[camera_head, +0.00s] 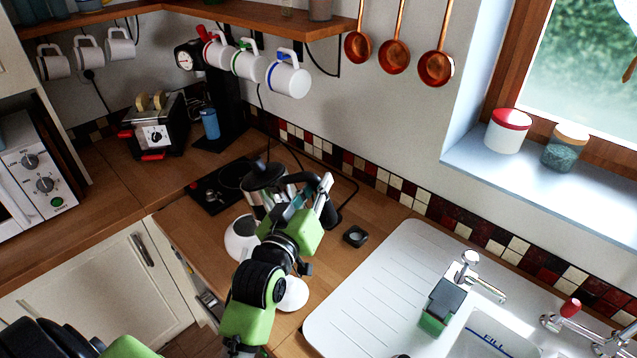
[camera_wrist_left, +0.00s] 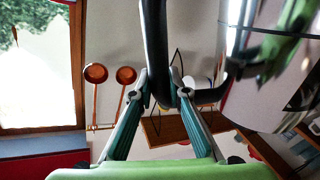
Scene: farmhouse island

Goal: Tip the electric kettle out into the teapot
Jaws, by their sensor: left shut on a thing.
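The electric kettle (camera_head: 258,198) has a shiny body, a dark lid and a black handle. It is on the counter side beyond my left arm. My left gripper (camera_head: 312,207) is shut on its handle; in the left wrist view the fingers (camera_wrist_left: 160,95) close around the black handle, with the silver kettle body (camera_wrist_left: 268,90) at the right. A white rounded vessel (camera_head: 240,240), seemingly the teapot, stands just in front of and below the kettle, partly hidden by my arm. I cannot tell whether the kettle is tilted or any liquid flows. My right gripper is not in view.
A black hob (camera_head: 208,192) lies left of the kettle, with a toaster (camera_head: 156,130) behind. A small dark dish (camera_head: 355,236) is to the right, before the white sink drainer (camera_head: 375,285). Another white object (camera_head: 292,294) is beside my arm. Mugs hang above.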

